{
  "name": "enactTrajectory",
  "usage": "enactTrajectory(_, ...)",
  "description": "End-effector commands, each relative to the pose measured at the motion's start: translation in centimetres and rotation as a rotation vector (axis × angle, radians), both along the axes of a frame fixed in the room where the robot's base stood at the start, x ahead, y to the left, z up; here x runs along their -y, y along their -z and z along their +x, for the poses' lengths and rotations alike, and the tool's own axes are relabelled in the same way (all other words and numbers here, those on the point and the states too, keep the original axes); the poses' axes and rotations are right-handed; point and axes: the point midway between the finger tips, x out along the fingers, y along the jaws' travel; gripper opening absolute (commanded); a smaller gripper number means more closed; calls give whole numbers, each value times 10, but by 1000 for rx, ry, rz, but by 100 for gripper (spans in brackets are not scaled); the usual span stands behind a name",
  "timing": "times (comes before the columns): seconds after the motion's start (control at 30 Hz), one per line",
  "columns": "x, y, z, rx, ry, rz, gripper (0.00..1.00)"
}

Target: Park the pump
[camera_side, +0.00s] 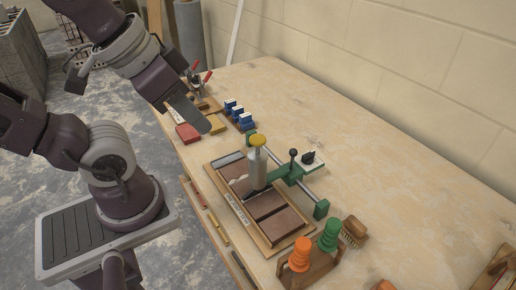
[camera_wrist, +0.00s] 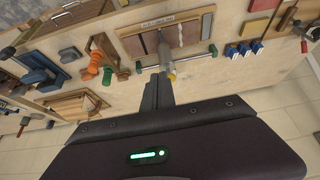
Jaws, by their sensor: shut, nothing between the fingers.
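A pale grey cylinder with a yellow cap (camera_side: 257,168), which looks like the pump, stands upright on a wooden board (camera_side: 283,247) with brown panels and a label. A green fixture (camera_side: 290,172) with a black knob and metal rail sits beside it. In the wrist view the yellow-capped cylinder (camera_wrist: 167,58) appears just beyond my fingertips. My gripper (camera_side: 205,128) is shut and empty above the table's left side, apart from the cylinder in the side view. Its closed fingers also show in the wrist view (camera_wrist: 165,80). The cylinder's base is partly hidden.
Blue-and-white pieces (camera_side: 238,113), a red block (camera_side: 188,132) and a red-handled clamp (camera_side: 197,82) lie behind the board. The table's right side is mostly clear, beside a wall.

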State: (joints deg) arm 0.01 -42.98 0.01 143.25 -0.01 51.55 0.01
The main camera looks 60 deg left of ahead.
Motion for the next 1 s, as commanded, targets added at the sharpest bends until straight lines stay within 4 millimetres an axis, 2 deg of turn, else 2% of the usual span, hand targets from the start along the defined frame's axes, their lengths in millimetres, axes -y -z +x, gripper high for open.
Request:
enactTrajectory(0.47,0,0,0,0,0,0,0)
enactTrajectory(0.5,0,0,0,0,0,0,2)
enactTrajectory(0.6,0,-2,7,-18,5,3,22)
enactTrajectory(0.67,-1,-3,23,-56,16,9,33)
enactTrajectory(0.77,-2,2,72,-157,50,23,36)
enactTrajectory(0.87,-5,27,129,-266,92,37,36)
enactTrajectory(0.9,-6,41,150,-306,111,41,36)
enactTrajectory(1.0,-9,84,191,-395,148,46,36)
